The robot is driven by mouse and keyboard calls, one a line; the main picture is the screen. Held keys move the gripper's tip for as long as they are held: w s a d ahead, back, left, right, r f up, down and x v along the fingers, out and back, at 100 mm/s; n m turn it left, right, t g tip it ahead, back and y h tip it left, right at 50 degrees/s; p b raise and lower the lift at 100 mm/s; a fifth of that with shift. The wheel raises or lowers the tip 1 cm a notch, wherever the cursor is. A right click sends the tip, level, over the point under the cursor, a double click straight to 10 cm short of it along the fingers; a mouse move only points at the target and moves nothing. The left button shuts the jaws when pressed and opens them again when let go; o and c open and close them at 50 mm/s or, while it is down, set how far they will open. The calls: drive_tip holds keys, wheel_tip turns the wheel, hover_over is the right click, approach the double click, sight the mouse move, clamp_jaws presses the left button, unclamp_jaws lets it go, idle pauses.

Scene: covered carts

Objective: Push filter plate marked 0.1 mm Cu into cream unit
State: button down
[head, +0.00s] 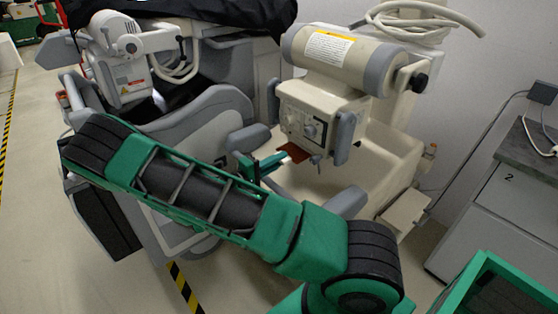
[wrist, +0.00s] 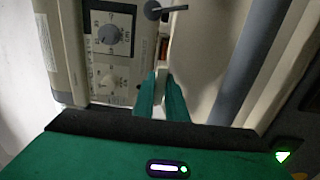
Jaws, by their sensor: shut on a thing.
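The cream unit (head: 318,112) is a boxy head with dials on its front, hung under a large cream cylinder. A copper-brown plate (head: 292,151) shows at its lower edge, partly under it; I take it for the filter plate. Its marking cannot be read. My gripper (head: 275,160) reaches this edge from the left, its teal fingers at the plate's near end. In the wrist view my gripper (wrist: 161,92) is shut on a pale edge between its fingertips. Beyond them a narrow opening (wrist: 163,48) beside the dial panel shows something brownish inside. How deep the plate sits cannot be told.
A grey handle (head: 345,138) stands at the unit's right side, and a grey lever (wrist: 165,10) juts out above the opening. Another cream machine (head: 120,60) under a black cover is at the left. A grey drawer cabinet (head: 505,205) stands at the right.

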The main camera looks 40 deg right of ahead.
drive_tip(key=shift+s+a, duration=0.1)
drive_tip(key=shift+a, duration=1.65)
drive_tip(key=shift+d, duration=3.85)
idle(0.4)
drive_tip(key=c, duration=1.7)
unclamp_jaws()
drive_tip(key=a, duration=1)
drive_tip(key=shift+a, duration=0.35)
